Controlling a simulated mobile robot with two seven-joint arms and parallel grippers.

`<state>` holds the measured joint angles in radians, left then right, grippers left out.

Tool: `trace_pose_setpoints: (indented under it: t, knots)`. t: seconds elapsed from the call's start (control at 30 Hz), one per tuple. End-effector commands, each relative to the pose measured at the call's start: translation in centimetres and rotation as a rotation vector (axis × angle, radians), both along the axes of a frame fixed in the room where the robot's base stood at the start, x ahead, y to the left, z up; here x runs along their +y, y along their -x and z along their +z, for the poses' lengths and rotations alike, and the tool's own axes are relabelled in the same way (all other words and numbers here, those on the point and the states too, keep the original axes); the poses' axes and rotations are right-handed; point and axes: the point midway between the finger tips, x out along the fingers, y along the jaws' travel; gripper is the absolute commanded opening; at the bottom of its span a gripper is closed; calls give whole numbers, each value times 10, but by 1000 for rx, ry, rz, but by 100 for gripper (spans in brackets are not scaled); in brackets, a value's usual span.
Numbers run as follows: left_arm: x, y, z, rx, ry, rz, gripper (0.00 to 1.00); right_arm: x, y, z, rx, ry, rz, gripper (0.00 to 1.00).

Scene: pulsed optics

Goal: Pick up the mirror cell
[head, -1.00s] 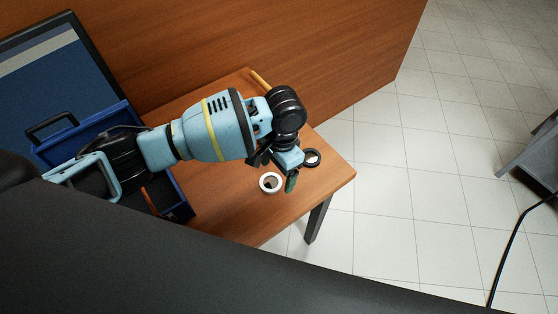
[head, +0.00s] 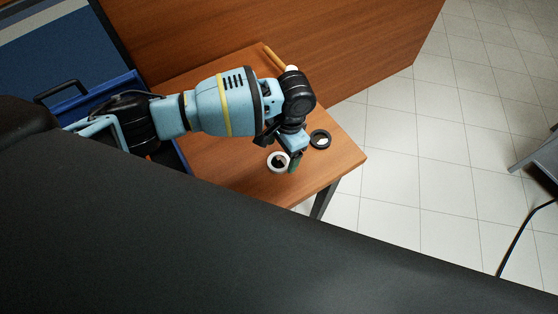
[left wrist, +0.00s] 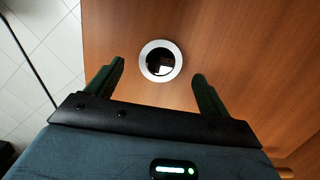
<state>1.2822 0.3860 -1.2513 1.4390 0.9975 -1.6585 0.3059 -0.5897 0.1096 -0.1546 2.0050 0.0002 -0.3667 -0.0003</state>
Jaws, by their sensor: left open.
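A round piece with a white rim and a dark, shiny centre (head: 275,162), which looks like the mirror cell, lies flat on the wooden table. It also shows in the left wrist view (left wrist: 160,62), just beyond and between the finger lines. My left gripper (head: 292,161) is over the table beside this piece, its green fingertips partly overlapping the rim in the head view. In the left wrist view the left gripper (left wrist: 158,72) has its two dark green fingers wide apart with nothing between them. My right gripper is not in view.
A black ring with a bright centre (head: 320,140) lies close to the right of the white-rimmed piece. The table's edge (head: 345,168) is near on the right. A blue case (head: 95,93) stands at left, and a wooden panel (head: 340,45) rises behind.

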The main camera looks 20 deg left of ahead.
Motion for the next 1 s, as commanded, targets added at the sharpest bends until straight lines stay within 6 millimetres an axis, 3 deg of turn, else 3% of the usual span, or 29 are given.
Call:
trace_pose_setpoints:
  t: [0.2,0.5,0.87,1.0]
  knots:
    - [3,4,-27,1,0,0,80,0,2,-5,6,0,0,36]
    - [3,3,-30,-1,1,0,80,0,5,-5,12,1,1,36]
    - [3,3,-30,-1,1,0,33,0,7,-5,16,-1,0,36]
    - [3,3,-30,-1,1,0,31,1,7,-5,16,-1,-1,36]
